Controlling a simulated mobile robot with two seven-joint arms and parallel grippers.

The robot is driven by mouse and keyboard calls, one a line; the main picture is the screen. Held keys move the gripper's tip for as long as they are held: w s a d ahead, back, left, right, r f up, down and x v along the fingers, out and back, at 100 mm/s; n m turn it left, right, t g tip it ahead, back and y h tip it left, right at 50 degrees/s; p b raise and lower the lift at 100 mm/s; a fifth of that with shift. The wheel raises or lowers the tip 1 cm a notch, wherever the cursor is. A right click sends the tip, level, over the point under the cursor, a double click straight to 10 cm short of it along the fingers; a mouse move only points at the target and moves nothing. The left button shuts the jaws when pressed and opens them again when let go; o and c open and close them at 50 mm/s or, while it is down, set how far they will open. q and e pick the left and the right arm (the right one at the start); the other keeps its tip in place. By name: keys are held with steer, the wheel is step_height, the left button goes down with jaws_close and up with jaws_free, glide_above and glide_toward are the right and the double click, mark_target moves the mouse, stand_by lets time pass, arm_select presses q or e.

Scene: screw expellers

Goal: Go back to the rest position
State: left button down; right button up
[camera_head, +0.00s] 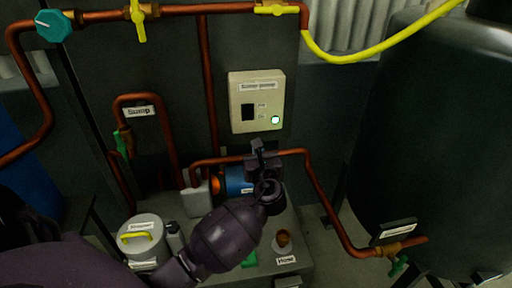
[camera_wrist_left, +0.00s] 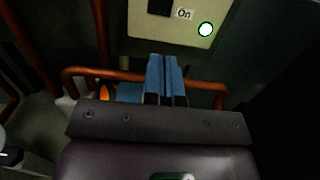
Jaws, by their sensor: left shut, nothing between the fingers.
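My left arm comes in from the lower left in the head view, and its gripper (camera_head: 258,150) is raised in front of the copper pipe and the blue pump. The fingers are shut with nothing between them. In the left wrist view the blue fingertips (camera_wrist_left: 166,72) are side by side, just below the control box (camera_wrist_left: 222,18). The beige control box (camera_head: 257,101) hangs on the dark panel, a little above the fingertips in the head view. Its round button (camera_head: 275,120) glows pale green-white, and the label "On" is readable beside it in the wrist view. My right gripper is not in view.
A large dark tank (camera_head: 434,140) stands at the right. Copper pipes (camera_head: 318,185) run close around the gripper. A yellow hose (camera_head: 375,55) crosses the upper right.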

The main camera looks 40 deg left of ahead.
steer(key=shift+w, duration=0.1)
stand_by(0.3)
arm_select(q)
steer(key=w+d+f+n+t+h, duration=0.1)
steer(key=w+d+n+t+h, duration=0.15)
steer(key=d+n+h, duration=0.45)
steer(key=s+d+f+n+h+p, duration=0.25)
steer(key=s+n+h, duration=0.3)
steer(key=n, duration=0.35)
steer(key=s+d+f+n+g+h+p, duration=0.1)
steer(key=s+f+n, duration=0.3)
steer(key=s, duration=1.1)
steer(key=s+f+n+g+p, duration=0.3)
steer(key=s+f+n+p, duration=0.1)
steer(key=s, duration=1.1)
steer(key=shift+d+f+n+h, duration=0.35)
steer(key=shift+f+n, duration=0.15)
steer(key=shift+f, duration=0.15)
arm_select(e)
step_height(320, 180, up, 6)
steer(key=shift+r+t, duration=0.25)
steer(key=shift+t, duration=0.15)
arm_select(q)
steer(key=shift+s, duration=0.1)
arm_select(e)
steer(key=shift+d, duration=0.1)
